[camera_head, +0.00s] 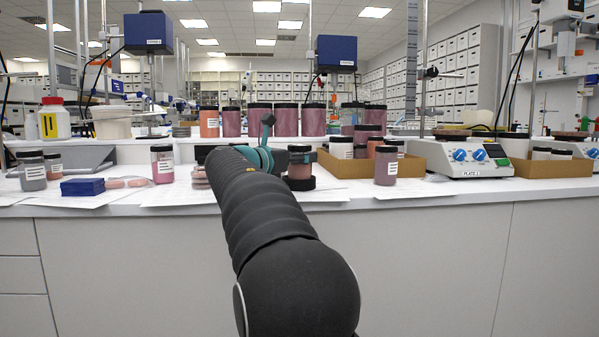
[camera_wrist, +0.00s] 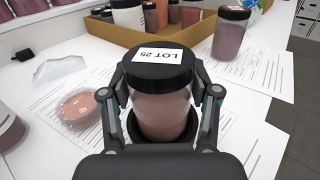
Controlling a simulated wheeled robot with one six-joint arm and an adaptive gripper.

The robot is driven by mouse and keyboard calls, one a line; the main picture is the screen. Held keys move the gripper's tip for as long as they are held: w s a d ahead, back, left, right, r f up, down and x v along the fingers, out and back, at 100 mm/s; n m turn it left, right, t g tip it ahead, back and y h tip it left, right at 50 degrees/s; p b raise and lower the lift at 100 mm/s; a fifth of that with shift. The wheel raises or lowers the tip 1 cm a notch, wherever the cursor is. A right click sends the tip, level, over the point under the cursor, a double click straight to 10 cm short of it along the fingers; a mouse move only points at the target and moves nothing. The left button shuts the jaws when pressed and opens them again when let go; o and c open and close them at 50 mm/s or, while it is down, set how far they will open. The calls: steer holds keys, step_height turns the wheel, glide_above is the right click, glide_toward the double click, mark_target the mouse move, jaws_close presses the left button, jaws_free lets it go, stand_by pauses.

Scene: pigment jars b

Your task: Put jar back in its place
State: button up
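A jar of dusty pink pigment with a black lid stands upright between my fingers; its lid reads LOT 25 in the wrist view (camera_wrist: 160,98). The jar also shows in the head view (camera_head: 300,170), just right of my arm. My gripper (camera_wrist: 160,88) has one finger on each side of the jar, close against it near the lid, and looks shut on it. A black round holder (camera_wrist: 205,140) lies around or just under the jar's base. It shows too in the head view (camera_head: 298,184). Whether the base rests in it is hard to tell.
A tan tray (camera_head: 345,166) with several jars stands close behind to the right, and a loose jar (camera_head: 385,167) is in front of it. A pink disc (camera_wrist: 80,107) lies left of my gripper. Paper sheets cover the white bench. A hot plate (camera_head: 465,158) is farther right.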

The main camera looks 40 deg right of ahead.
steer(key=shift+c, duration=0.6)
steer(key=shift+r, duration=0.15)
